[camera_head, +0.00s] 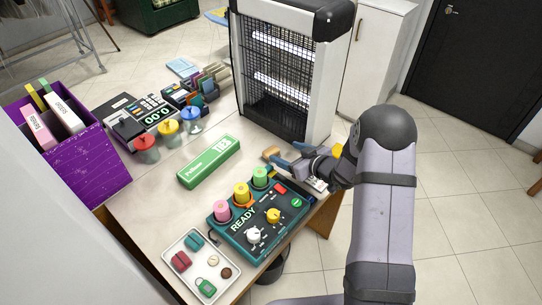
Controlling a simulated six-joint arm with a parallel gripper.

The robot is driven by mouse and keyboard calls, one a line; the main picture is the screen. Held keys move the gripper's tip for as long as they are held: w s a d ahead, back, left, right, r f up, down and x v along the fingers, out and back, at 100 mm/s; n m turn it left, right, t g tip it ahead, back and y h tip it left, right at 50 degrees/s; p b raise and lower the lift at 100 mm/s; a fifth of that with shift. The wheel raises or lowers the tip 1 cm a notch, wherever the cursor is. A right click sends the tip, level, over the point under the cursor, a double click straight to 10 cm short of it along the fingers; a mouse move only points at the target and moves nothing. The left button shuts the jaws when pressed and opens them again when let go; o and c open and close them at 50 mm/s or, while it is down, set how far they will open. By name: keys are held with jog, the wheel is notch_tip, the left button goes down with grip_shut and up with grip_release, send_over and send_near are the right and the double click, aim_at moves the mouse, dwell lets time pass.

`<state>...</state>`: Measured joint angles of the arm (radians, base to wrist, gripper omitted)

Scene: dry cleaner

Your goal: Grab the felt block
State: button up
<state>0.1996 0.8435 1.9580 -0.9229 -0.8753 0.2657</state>
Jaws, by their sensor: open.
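My gripper (277,160) reaches in from the right over the counter, low beside the heater, with blue fingers pointing left. It is open. A small tan block (270,152) is right at the fingertips. It may be the felt block, but its material is too small to tell. I cannot tell whether the fingers touch it or whether it lies between them. My wrist hides part of the counter to the right.
A tall heater-like unit (286,65) with a black grille stands just behind my gripper. A green control panel (262,217) with coloured knobs lies in front. A green box (208,161), a white tray (168,257) of small items and a purple bin (97,166) are further left.

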aim_at(270, 149)
jog(key=shift+a+f+y, duration=0.25)
jog(key=shift+a+y, duration=0.5)
jog(key=shift+y, duration=0.05)
jog(key=shift+p+x, duration=1.1)
jog(key=shift+x, duration=2.5)
jog(key=shift+c, duration=0.3)
jog(key=c, duration=1.1)
